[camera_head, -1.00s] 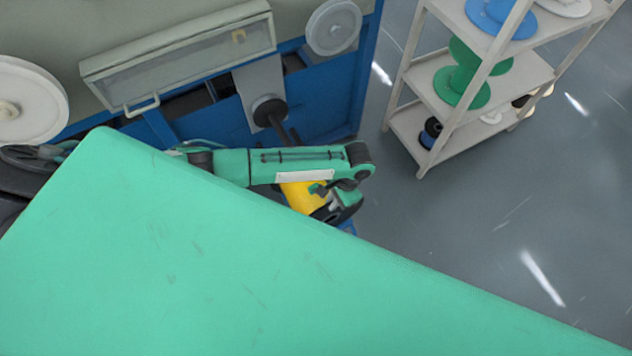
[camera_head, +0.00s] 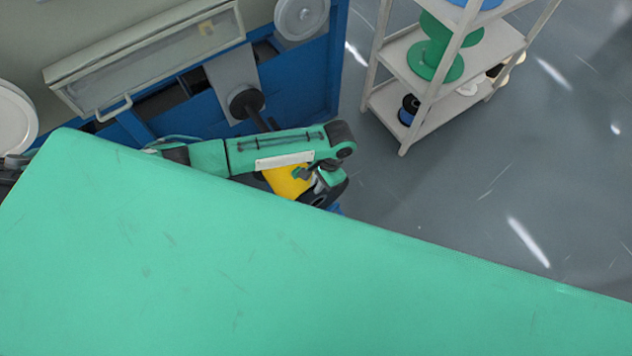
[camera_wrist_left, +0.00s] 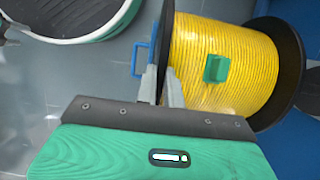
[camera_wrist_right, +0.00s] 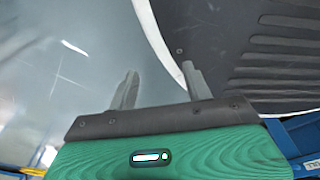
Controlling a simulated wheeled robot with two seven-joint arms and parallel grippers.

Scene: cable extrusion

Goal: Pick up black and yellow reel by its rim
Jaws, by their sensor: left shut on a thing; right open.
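The black and yellow reel (camera_head: 287,181) is partly hidden behind my left arm in the head view. In the left wrist view the reel (camera_wrist_left: 240,84) shows yellow windings, black end flanges and a small green block on the windings. My left gripper (camera_wrist_left: 162,84) is shut on the near black flange, one finger on each side of the rim. In the head view the left gripper (camera_head: 318,181) is at the reel's right end, small and partly hidden. My right gripper (camera_wrist_right: 160,82) is open and empty in the right wrist view; it is out of the head view.
A blue and grey machine (camera_head: 185,110) with a black spindle (camera_head: 247,101) stands just behind the reel. A white shelf rack (camera_head: 408,141) with green and blue spools stands at the upper right. The grey floor (camera_head: 450,200) right of the reel is clear. My green body hides the lower picture.

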